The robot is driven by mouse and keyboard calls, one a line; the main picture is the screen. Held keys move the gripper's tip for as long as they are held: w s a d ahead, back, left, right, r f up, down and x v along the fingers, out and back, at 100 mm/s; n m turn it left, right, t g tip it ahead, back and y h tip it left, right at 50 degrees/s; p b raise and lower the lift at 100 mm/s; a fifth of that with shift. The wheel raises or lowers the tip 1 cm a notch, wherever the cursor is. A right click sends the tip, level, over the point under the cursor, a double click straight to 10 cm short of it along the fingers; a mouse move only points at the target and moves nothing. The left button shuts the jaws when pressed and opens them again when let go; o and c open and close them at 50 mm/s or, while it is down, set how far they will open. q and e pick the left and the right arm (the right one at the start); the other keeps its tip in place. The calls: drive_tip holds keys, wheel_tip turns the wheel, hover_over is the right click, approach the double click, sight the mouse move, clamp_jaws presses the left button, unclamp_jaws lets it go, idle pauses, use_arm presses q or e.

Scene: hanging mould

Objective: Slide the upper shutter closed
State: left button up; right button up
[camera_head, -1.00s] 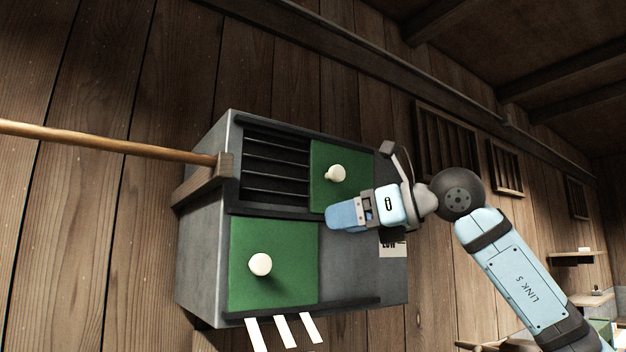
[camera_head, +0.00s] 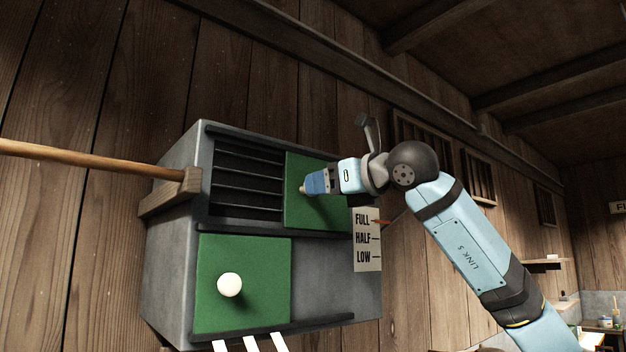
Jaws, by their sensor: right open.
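The upper shutter (camera_head: 301,213) is a green panel at the right part of the upper opening of a grey box on the plank wall. The left part of that opening (camera_head: 247,178) is uncovered and shows dark slats. My right gripper (camera_head: 306,186) is at the upper shutter, with its blue fingers at the place of the shutter's white knob. The knob is mostly hidden behind the fingers; whether they touch it cannot be told. The lower shutter (camera_head: 259,300) is green with a white knob (camera_head: 229,284) and stands at the left of its row. My left gripper is not in view.
A wooden pole (camera_head: 90,157) runs from the left to a wooden bracket (camera_head: 178,192) on the box's left side. A FULL, HALF, LOW label (camera_head: 366,245) hangs at the box's right, below my right arm. White strips (camera_head: 250,344) show under the box.

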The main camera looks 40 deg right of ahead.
drive_tip(key=shift+p+x, duration=0.45)
drive_tip(key=shift+x, duration=1.4)
clamp_jaws()
